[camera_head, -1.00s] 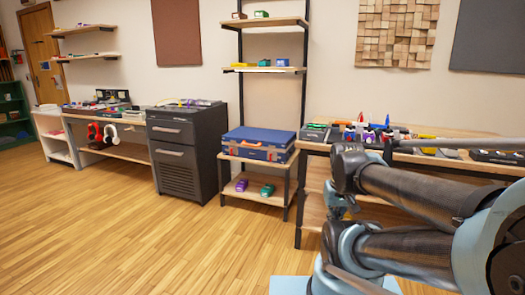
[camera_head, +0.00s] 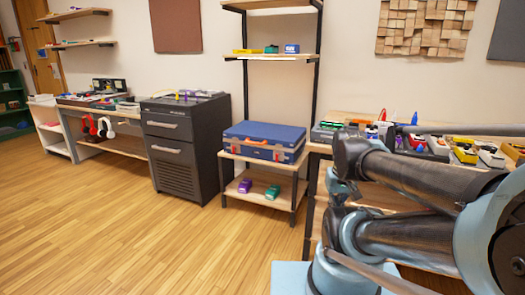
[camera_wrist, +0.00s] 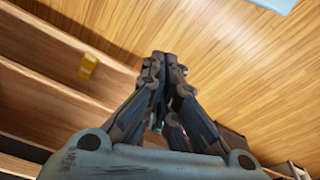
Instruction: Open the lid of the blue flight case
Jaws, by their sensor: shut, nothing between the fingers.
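The blue flight case (camera_head: 264,141) sits on the middle wooden shelf of a black-framed rack in the head view. Its lid is closed, and its front shows an orange handle and orange corner pieces. My gripper (camera_wrist: 166,62) shows in the wrist view with its fingers together and nothing between them. It points at the wooden floor beside a wooden shelf unit, apart from the case. The case cannot be made out in the wrist view. In the head view my arm fills the lower right and my gripper cannot be made out.
A dark drawer cabinet (camera_head: 184,147) stands just left of the rack. A bench (camera_head: 320,148) with several small coloured pedals stands to its right, partly behind my arm. Purple and green items (camera_head: 258,189) lie on the shelf below the case. The floor (camera_head: 130,240) in front is clear.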

